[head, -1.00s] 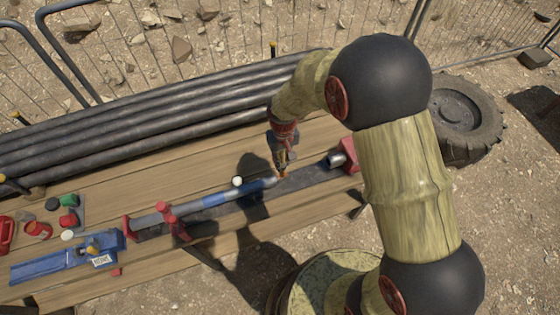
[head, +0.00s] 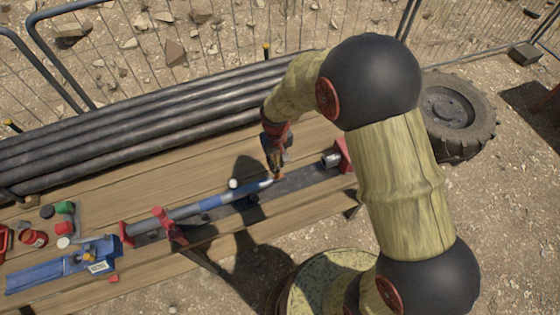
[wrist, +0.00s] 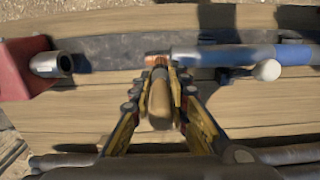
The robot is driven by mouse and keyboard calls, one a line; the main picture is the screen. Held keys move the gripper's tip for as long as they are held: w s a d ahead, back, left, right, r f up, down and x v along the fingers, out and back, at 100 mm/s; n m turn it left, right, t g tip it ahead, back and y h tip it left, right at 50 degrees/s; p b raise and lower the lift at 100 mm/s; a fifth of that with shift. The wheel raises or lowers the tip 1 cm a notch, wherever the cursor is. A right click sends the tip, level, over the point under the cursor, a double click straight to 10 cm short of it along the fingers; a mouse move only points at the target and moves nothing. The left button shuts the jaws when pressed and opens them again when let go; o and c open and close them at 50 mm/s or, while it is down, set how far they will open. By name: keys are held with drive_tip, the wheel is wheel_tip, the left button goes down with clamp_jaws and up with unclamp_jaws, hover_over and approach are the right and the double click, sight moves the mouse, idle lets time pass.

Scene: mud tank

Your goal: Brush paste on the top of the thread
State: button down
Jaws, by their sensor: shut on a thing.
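My gripper (wrist: 161,82) is shut on a brush (wrist: 159,112) with a tan handle. The brush points away from the wrist, with its tip at the end of a grey pipe (wrist: 210,55). In the head view my gripper (head: 277,172) is over the right end of that pipe (head: 190,209), which has a blue band (head: 216,202). The thread is at this end, largely hidden by the brush and too small to make out. I cannot tell whether the bristles touch it. An orange-brown patch shows at the brush tip; I cannot tell whether it is bristles or paste.
A red holder with a short grey pipe piece (head: 331,158) is right of the pipe end. Red clamps (head: 168,222) grip the pipe at left. A white cap (head: 233,183) is beside it. Dark pipes (head: 130,130) lie behind. A red tin (head: 33,237) is far left.

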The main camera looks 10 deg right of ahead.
drive_tip(key=shift+s+a, duration=0.15)
drive_tip(key=shift+a, duration=0.4)
drive_tip(key=shift+w+d, duration=0.2)
drive_tip(key=shift+d, duration=0.4)
drive_tip(key=shift+w+d+f, duration=0.1)
drive_tip(key=shift+d+f, duration=0.05)
drive_tip(key=shift+d, duration=0.5)
wheel_tip(320, 180, up, 6)
drive_tip(key=p, duration=0.3)
drive_tip(key=shift+p, duration=0.35)
drive_tip(key=shift+r+p, duration=0.95)
drive_tip(key=shift+r, duration=0.6)
